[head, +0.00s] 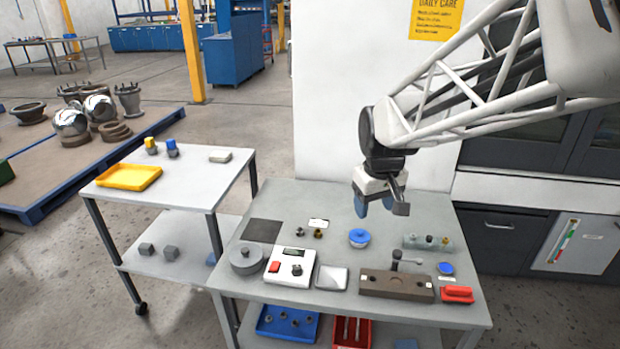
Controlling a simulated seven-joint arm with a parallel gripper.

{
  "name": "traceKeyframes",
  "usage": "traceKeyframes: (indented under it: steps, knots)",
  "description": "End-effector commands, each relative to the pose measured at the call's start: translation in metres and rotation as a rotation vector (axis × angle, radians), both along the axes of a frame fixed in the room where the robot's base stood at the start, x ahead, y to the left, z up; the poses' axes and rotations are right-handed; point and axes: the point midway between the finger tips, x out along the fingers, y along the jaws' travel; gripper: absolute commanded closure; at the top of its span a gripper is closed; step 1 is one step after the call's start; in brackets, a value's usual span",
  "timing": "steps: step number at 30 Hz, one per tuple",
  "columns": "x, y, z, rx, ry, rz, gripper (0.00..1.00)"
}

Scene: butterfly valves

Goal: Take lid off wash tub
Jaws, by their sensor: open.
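A small round pale tub (360,244) with a blue lid (359,235) on it stands near the middle back of the grey workbench. My gripper (379,207) is open and points down, above the bench and a little above and right of the blue lid in the picture. It appears apart from the lid, with nothing seen between its fingers. The tub's inside is hidden by its lid.
The workbench (465,310) also holds a white scale-like box (290,267), a silver tray (331,278), a brown fixture block (396,285) with an upright handle, a red tool (457,294) and small fittings. A white side table (190,190) with a yellow tray (129,177) stands left.

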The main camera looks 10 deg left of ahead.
Motion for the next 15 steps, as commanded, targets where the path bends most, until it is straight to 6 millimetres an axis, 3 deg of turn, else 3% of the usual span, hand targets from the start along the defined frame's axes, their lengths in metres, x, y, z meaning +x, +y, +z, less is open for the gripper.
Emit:
traceKeyframes:
  steps: [15]
  knots:
    - [0.089,0.119,-0.063,-0.028,0.041,0.256,0.39]
